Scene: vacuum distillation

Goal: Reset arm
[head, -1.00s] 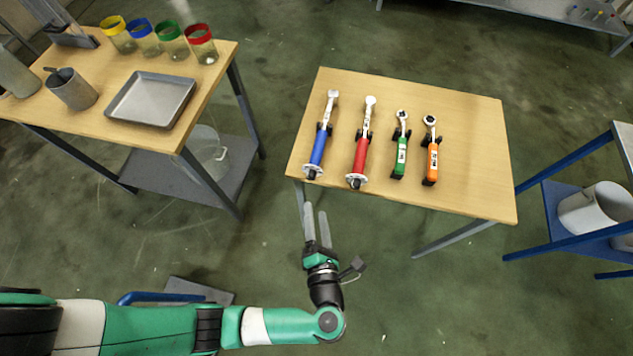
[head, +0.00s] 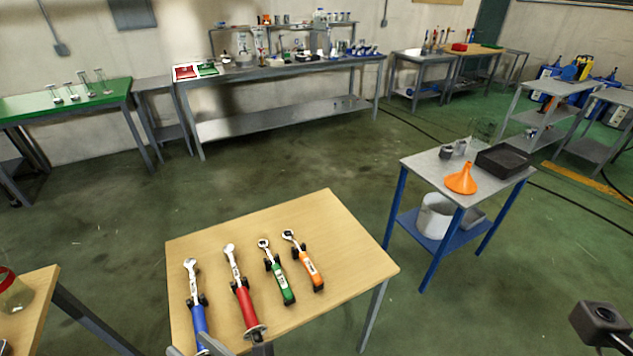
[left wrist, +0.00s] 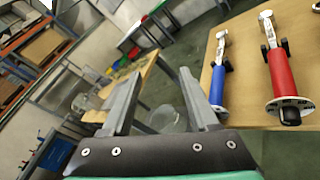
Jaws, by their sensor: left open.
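My left gripper (head: 195,347) shows only its grey fingertips at the bottom of the head view, by the handle end of the blue-handled wrench (head: 200,318). In the left wrist view its two fingers (left wrist: 158,78) stand wide apart with nothing between them. The blue-handled wrench (left wrist: 217,82) and the red-handled wrench (left wrist: 280,75) lie on the wooden table to the right of the fingers.
The wooden table (head: 345,235) also holds the red (head: 243,300), green (head: 281,283) and orange (head: 308,268) wrenches. A metal cart (head: 415,162) with an orange funnel (head: 461,180) stands at right. Green floor (head: 290,150) is clear behind the table.

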